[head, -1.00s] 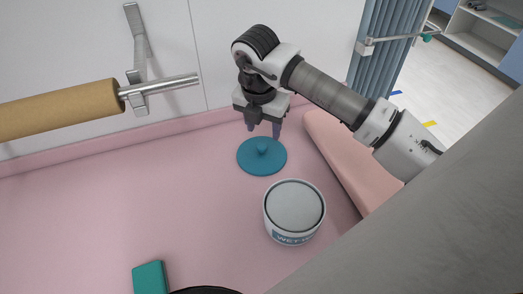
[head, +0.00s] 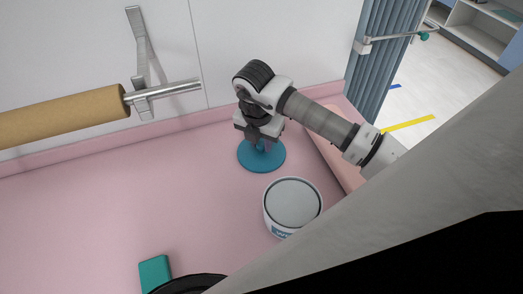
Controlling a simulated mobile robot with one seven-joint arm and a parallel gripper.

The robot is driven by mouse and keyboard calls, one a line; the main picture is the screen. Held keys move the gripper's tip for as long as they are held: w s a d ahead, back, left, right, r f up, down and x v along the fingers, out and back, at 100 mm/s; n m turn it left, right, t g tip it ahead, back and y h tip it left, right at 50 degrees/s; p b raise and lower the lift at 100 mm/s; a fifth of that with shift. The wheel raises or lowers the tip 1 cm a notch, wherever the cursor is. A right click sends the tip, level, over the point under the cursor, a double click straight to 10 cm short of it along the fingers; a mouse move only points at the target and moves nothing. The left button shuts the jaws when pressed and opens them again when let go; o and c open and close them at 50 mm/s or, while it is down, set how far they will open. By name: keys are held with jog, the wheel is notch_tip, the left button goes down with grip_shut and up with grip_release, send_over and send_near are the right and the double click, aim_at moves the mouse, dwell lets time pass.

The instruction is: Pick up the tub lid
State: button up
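The tub lid (head: 261,161) is a round blue disc with a knob in its middle, lying flat on the pink surface. My gripper (head: 262,146) is right above it, pointing down, with its fingertips at the height of the knob. The fingers and wrist partly hide the knob, and I cannot tell whether the fingers touch it or have closed on it. The white tub (head: 293,206) with a grey top stands just in front and to the right of the lid, apart from it.
A teal box (head: 154,272) lies near the front edge of the view. A brown paper roll (head: 62,116) on a metal bar is on the wall at left. A raised pink block (head: 340,155) stands to the right. The pink surface (head: 110,205) is clear at left.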

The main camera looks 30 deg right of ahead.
jog(key=c, duration=0.4)
jog(key=shift+c, duration=0.2)
